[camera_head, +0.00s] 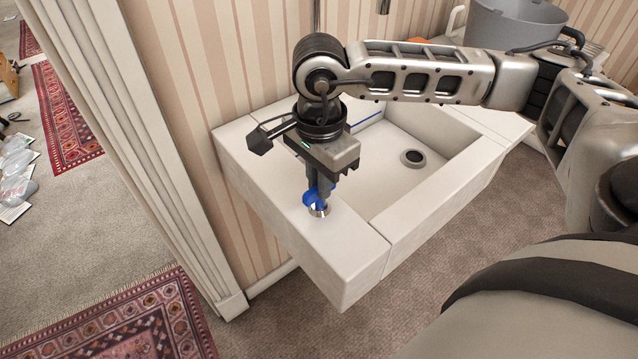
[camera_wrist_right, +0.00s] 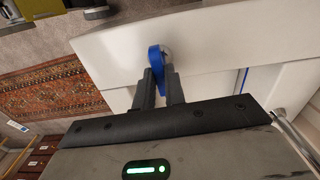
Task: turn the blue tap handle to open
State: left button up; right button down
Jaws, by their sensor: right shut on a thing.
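The blue tap handle (camera_head: 312,197) stands on a round metal base on the left rim of the white sink (camera_head: 345,245). My right gripper (camera_head: 318,192) points down at it from above, with its fingers closed around the handle. In the right wrist view the blue handle (camera_wrist_right: 155,60) shows between the two dark fingertips of my right gripper (camera_wrist_right: 160,80), its rounded end over the white rim. The fingers hide part of the handle. My left gripper is not in view.
The sink basin with its dark drain (camera_head: 412,158) lies right of the gripper. A grey bucket (camera_head: 515,24) stands at the back right. A striped wall and white door frame (camera_head: 150,150) are close on the left. Red rugs (camera_head: 150,325) lie on the floor beyond.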

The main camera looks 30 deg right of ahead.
jog(key=shift+f+n+b, duration=0.15)
jog(key=shift+n+b, duration=0.15)
jog(key=shift+n, duration=0.1)
jog(key=shift+n+b, duration=0.75)
jog(key=shift+n, duration=0.95)
jog(key=shift+b, duration=0.35)
jog(key=shift+w+n+b, duration=0.1)
jog(key=shift+n+b, duration=0.8)
jog(key=shift+n, duration=0.1)
jog(key=shift+n+b, duration=0.65)
jog(key=shift+n, duration=0.35)
